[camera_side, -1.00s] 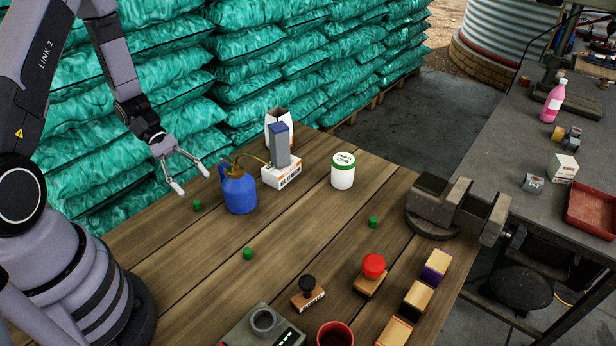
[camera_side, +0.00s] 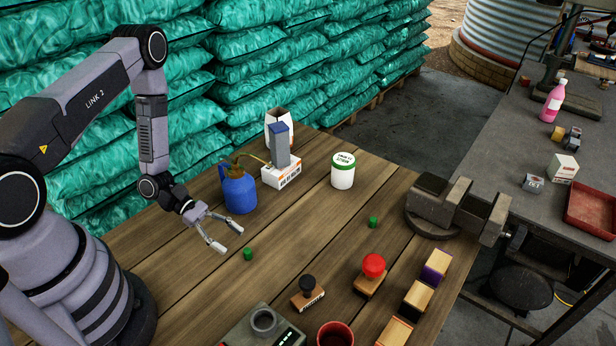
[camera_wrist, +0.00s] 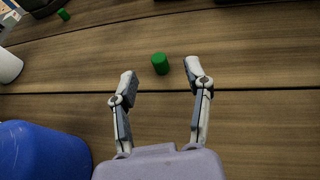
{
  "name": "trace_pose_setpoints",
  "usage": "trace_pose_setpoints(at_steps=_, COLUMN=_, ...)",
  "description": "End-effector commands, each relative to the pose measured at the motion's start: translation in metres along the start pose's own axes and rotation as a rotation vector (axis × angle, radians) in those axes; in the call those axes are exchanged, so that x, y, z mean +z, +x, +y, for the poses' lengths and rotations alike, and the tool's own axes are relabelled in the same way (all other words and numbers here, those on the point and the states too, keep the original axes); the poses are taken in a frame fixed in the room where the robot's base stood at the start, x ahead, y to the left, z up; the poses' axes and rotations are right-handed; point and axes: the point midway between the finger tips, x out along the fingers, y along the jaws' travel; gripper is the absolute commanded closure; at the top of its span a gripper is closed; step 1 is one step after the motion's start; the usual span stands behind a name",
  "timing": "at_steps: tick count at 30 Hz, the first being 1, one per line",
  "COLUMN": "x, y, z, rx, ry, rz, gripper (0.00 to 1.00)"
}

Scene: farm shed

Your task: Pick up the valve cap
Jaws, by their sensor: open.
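The valve caps look like small green cylinders. One green cap (camera_side: 247,254) stands on the wooden table just beyond my gripper (camera_side: 231,240), which is open and empty. In the wrist view the same cap (camera_wrist: 160,63) shows between the tips of my spread gripper (camera_wrist: 160,71), close to the right finger; contact cannot be told. A third cap, seen earlier on the left, is hidden behind my arm.
A blue oil can (camera_side: 240,192) stands close behind my gripper. A white tub with green lid (camera_side: 343,172) and a vise (camera_side: 436,205) stand farther right. Stamps, including a red-knobbed one (camera_side: 374,266), and a red cup (camera_side: 335,335) are at the front.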

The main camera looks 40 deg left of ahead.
Motion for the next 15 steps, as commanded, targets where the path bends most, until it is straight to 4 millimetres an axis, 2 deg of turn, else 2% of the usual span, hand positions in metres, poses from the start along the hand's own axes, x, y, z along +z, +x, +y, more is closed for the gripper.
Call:
trace_pose_setpoints(at_steps=9, x=-0.005, y=0.044, z=0.002, rx=-0.004, ry=0.001, rz=0.0, gripper=0.5)
trace_pose_setpoints(at_steps=15, x=-0.005, y=0.049, z=0.003, rx=0.001, ry=0.001, rz=0.0, gripper=0.5)
